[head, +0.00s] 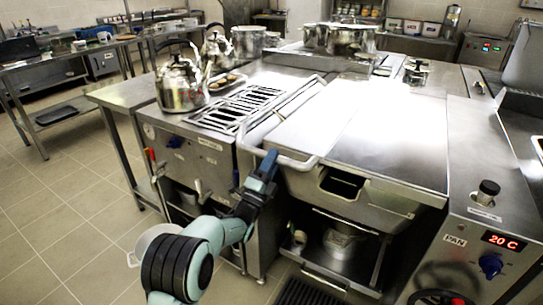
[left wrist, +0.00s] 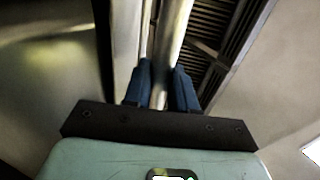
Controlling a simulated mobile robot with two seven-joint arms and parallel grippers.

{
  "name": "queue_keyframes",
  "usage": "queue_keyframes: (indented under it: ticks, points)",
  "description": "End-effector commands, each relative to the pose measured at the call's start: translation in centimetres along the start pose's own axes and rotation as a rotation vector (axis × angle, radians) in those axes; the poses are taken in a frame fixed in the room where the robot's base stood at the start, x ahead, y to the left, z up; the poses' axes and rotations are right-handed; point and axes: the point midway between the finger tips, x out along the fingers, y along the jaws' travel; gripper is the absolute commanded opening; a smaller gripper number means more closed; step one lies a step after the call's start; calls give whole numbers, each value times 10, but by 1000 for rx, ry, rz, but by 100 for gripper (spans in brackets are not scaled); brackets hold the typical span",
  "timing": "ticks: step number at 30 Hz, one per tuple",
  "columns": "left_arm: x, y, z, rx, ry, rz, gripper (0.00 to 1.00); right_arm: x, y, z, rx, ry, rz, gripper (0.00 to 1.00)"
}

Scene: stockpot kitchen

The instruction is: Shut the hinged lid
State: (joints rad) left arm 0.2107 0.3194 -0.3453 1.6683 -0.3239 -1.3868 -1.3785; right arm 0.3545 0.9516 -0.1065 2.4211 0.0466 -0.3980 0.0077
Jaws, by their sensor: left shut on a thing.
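The hinged lid (head: 375,125) is a broad, bright steel plate on the pan unit in the middle right of the head view. It lies flat or nearly flat over the pan (head: 372,192); I cannot tell whether any gap is left under its edge. A steel bar handle (head: 297,163) runs around its front left corner. My left gripper (head: 268,162) is at the left end of this front bar. In the left wrist view its two blue fingers (left wrist: 162,85) are shut on the steel bar (left wrist: 172,40). My right gripper is not in view.
A kettle (head: 181,85) and a grated cooktop (head: 240,105) stand left of the lid. Large pots (head: 345,38) stand behind. A control panel with a red 20 C display (head: 499,240) is at the right. Open floor (head: 65,215) lies at the left.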

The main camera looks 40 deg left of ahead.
Motion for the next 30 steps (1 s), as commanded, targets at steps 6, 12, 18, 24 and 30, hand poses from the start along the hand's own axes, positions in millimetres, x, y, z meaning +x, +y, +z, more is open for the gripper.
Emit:
queue_keyframes:
  ticks: [6, 12, 18, 24, 30]
  points:
    - [1, 8, -5, -5, 7, 22, 0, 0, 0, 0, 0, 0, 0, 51]
    - [1, 7, -5, -5, 7, 21, 48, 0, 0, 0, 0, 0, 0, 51]
    - [0, 7, -4, -5, 5, 22, 48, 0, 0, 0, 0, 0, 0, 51]
    - [-4, 7, -3, -4, 3, 23, 48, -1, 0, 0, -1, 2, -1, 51]
    - [-34, 6, -2, -3, 1, 26, 48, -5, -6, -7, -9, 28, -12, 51]
